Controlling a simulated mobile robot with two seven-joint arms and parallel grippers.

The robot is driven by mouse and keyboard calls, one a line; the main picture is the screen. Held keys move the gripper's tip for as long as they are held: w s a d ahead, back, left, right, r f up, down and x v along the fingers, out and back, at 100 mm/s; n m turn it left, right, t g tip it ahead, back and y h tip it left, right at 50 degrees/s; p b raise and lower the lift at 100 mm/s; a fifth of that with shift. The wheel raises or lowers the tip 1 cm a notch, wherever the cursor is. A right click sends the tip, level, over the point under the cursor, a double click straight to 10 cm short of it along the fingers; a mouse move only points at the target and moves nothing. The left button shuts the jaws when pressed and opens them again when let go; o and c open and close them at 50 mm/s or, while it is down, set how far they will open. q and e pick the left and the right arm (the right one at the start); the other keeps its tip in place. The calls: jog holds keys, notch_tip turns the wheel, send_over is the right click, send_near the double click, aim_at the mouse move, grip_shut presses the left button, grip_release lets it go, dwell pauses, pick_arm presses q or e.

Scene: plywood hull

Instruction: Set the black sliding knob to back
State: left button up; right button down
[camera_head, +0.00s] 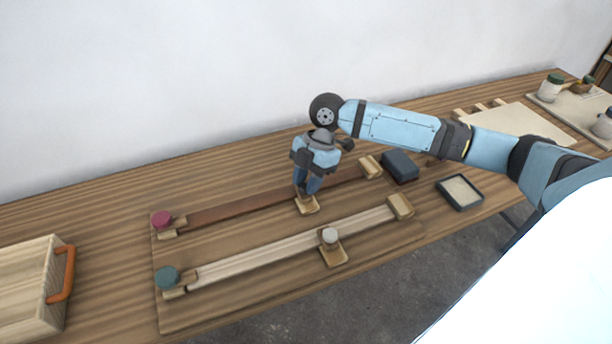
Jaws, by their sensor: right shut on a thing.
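My right gripper (306,190) points down over the far, dark brown rail (240,206). It is shut on the knob of a small wooden slider (308,207), around the middle of that rail. The gripper hides the knob, so I cannot see its colour; no black knob shows elsewhere. A nearer, pale rail (255,254) carries another wooden slider with a white knob (330,236). Both rails lie on a wooden board (225,290). My left gripper is not in view.
A dark red knob (162,219) and a green knob (168,276) stand at the rails' left ends. A dark blue box (400,166) and a shallow dark tray (442,188) lie to the right. A wooden box (25,288) with an orange handle stands at the left.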

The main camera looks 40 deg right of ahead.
jog(key=shift+s+a+r+p, duration=0.1)
jog(key=shift+s+a+p, duration=0.05)
jog(key=shift+s+p, duration=0.35)
jog(key=shift+s+a+r+p, duration=0.1)
jog(key=shift+s+p, duration=0.25)
jog(key=shift+s, duration=0.2)
jog(key=shift+s+f, duration=0.1)
jog(key=shift+s, duration=0.05)
jog(key=c, duration=0.8)
grip_release()
jog(key=v, duration=1.3)
jog(key=shift+r, duration=0.35)
jog(key=shift+d, duration=0.15)
